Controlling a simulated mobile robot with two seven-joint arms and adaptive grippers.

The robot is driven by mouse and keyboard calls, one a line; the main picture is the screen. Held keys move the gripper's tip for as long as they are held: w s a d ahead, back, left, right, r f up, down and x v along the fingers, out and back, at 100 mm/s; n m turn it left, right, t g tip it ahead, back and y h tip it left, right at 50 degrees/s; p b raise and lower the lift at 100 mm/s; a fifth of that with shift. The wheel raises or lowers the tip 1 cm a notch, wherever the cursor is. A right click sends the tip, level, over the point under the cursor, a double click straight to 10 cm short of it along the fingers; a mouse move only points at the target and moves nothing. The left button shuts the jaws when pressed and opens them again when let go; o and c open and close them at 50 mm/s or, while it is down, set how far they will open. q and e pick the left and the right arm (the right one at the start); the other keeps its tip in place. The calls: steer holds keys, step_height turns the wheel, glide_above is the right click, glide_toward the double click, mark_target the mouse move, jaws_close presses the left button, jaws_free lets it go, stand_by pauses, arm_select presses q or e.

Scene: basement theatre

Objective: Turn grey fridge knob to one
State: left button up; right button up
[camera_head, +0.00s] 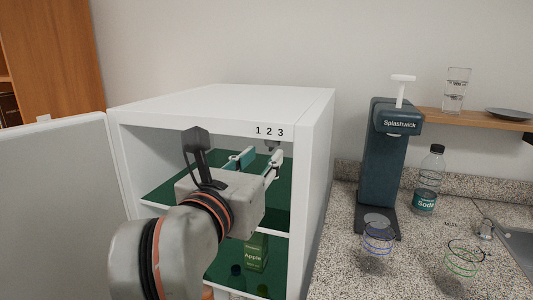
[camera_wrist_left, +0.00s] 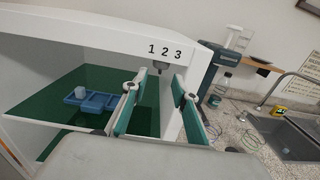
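The small grey knob (camera_head: 271,146) sits under the fridge's top front edge, just below the printed digits 1 2 3 (camera_head: 270,132). In the left wrist view the knob (camera_wrist_left: 161,67) shows below the digits, between the fingertips and beyond them. Its pointing direction is too small to tell. The white fridge (camera_head: 316,150) stands open, its door (camera_head: 55,190) swung to the left. My left gripper (camera_head: 259,158) is in front of the opening, its teal-padded fingers spread and empty. In the left wrist view the left gripper (camera_wrist_left: 160,84) is apart from the knob. My right gripper is not in view.
Inside the fridge are green shelves, a blue tray (camera_wrist_left: 93,101) and a green apple carton (camera_head: 256,252). A Splashwick dispenser (camera_head: 385,165) and a soda bottle (camera_head: 428,185) stand on the speckled counter to the right. Thin wire rings show in front of them.

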arm_select(q)
steer(key=v, duration=0.3)
steer(key=shift+s+a, duration=0.1)
steer(key=shift+s, duration=0.2)
